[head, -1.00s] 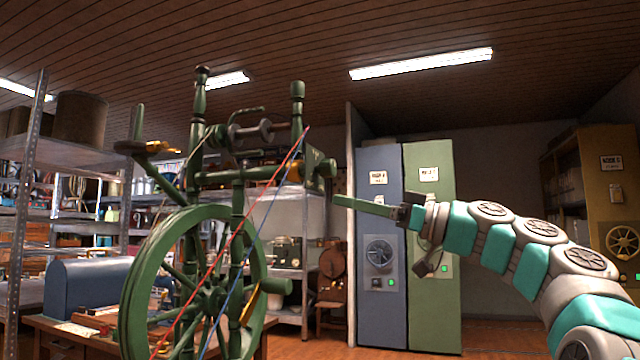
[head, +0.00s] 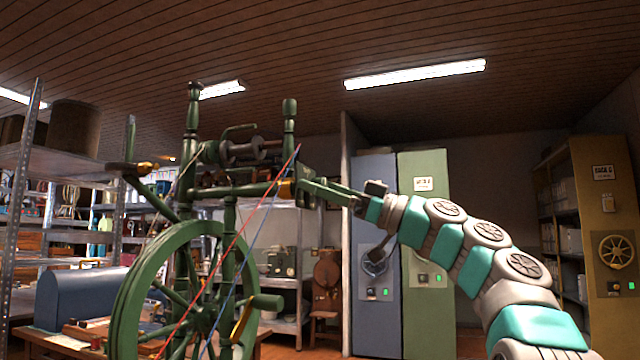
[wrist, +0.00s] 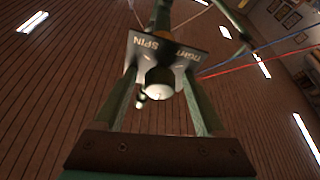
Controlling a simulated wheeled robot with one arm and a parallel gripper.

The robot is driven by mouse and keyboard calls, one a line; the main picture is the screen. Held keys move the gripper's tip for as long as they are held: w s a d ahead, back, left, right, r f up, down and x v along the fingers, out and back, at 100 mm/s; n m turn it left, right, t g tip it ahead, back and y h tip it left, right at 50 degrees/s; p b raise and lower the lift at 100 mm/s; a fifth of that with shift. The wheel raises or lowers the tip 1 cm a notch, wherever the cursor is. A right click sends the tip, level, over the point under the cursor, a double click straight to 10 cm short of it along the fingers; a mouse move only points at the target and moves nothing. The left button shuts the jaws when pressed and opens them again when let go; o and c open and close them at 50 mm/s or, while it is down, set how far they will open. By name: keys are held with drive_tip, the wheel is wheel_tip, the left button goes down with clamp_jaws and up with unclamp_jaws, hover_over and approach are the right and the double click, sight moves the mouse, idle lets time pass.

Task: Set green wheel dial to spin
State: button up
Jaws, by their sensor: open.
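The green spinning wheel (head: 165,255) stands at the left in the head view, with red and blue threads running across it. A small label plate (wrist: 144,47) sits at the end of its upper bar in the wrist view, reading SPIN on one part and another word I cannot read surely. A pale round dial knob (wrist: 160,78) sticks out below the plate's lettering. My gripper (head: 312,187) reaches the plate from the right. In the wrist view its green fingers (wrist: 160,88) are apart, one on each side of the knob; I cannot tell whether they touch it.
Blue (head: 375,305) and green (head: 428,300) cabinets stand behind my arm, and a yellow one (head: 612,270) at the right. A metal shelf (head: 55,158) and a blue box (head: 82,298) are at the left. Open floor shows between the cabinets.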

drive_tip(key=shift+c, duration=0.3)
clamp_jaws()
idle(0.3)
